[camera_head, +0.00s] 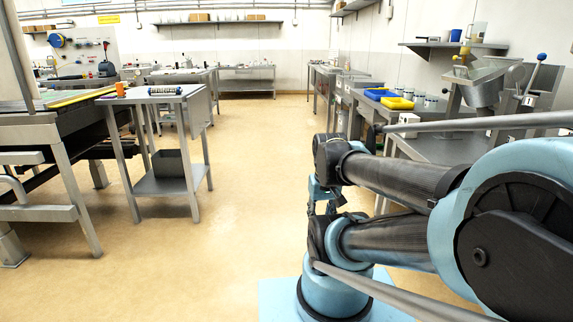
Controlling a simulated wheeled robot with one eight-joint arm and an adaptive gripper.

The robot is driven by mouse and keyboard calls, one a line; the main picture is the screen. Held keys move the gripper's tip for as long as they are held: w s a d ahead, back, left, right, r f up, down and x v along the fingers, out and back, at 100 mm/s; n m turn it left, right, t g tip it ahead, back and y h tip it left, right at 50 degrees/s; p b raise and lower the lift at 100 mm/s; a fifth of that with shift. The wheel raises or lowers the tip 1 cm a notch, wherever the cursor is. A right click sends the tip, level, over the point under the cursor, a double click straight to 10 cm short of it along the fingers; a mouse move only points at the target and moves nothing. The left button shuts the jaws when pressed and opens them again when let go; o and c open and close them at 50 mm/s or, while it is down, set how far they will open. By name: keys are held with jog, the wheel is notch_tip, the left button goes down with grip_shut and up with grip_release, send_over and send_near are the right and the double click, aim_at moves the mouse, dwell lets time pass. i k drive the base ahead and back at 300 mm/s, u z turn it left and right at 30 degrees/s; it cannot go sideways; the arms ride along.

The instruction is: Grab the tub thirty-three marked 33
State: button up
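Several small white tubs with blue (419,98) stand on the right-hand bench, beside and behind the yellow tray. Their markings are too small to read, so I cannot tell which one is marked 33. My arm fills the lower right, folded back on itself. My gripper (324,197) seems to hang below the dark wrist, small and partly hidden by the arm. Its fingers cannot be made out, and it is well apart from the tubs.
A blue tray (380,94) and a yellow tray (397,103) sit on the right bench. A metal hopper machine (482,90) stands at the far right. A steel trolley table (170,186) stands at left. The floor (240,150) between is clear.

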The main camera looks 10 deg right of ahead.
aim_at(419, 96)
jog(key=i, duration=2.15)
jog(key=z, duration=1.2)
jog(key=i, duration=0.8)
jog(key=z, duration=0.45)
